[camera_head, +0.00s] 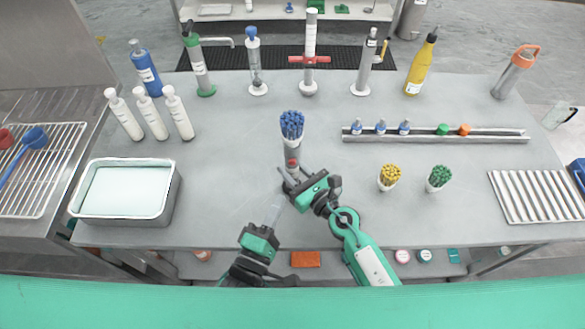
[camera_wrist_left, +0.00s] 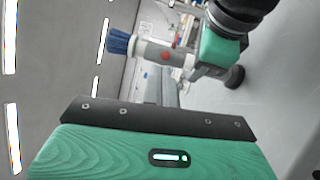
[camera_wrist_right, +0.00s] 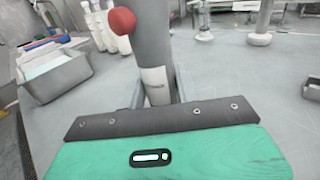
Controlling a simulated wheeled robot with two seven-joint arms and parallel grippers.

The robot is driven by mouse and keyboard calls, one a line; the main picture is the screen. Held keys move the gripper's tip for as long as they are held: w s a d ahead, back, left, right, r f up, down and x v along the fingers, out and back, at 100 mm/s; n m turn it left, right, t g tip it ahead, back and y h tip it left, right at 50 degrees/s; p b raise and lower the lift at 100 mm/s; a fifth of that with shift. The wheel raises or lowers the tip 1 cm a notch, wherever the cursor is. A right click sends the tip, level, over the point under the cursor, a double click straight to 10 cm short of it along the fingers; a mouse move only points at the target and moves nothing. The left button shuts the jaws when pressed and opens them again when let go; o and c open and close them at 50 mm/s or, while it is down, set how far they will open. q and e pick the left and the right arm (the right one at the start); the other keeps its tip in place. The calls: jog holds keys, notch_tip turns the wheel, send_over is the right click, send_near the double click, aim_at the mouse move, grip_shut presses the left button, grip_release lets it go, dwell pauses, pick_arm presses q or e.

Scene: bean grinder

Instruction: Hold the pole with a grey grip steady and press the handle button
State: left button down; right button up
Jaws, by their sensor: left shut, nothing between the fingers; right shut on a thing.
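The pole with the grey grip (camera_head: 292,154) stands about upright near the table's middle. Its round red button (camera_head: 292,163) shows on its side, also in the left wrist view (camera_wrist_left: 166,56) and large in the right wrist view (camera_wrist_right: 122,21). A blue bristle bunch (camera_head: 292,124) shows at its top; I cannot tell whether it is joined on. My right gripper (camera_head: 292,183) is shut on the pole (camera_wrist_right: 155,60) below the button. My left gripper (camera_head: 275,212) is shut and empty, below and left of the pole, apart from the button.
A white-filled metal tray (camera_head: 125,218) stands left. Yellow (camera_head: 390,176) and green (camera_head: 440,176) bunches in cups stand right of my arms. A long rail (camera_head: 490,137) with small bottles lies behind them. Several bottles and stands line the back.

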aim_at(292, 162)
pick_arm(q)
jog(key=w+d+m+h, duration=0.2)
jog(key=w+m+h, duration=0.5)
jog(key=shift+w+f+m+g, duration=0.15)
jog(key=shift+w+m+g, duration=0.15)
jog(key=shift+m, duration=0.1)
dwell(0.3)
jog(key=shift+w, duration=0.15)
dwell(1.9)
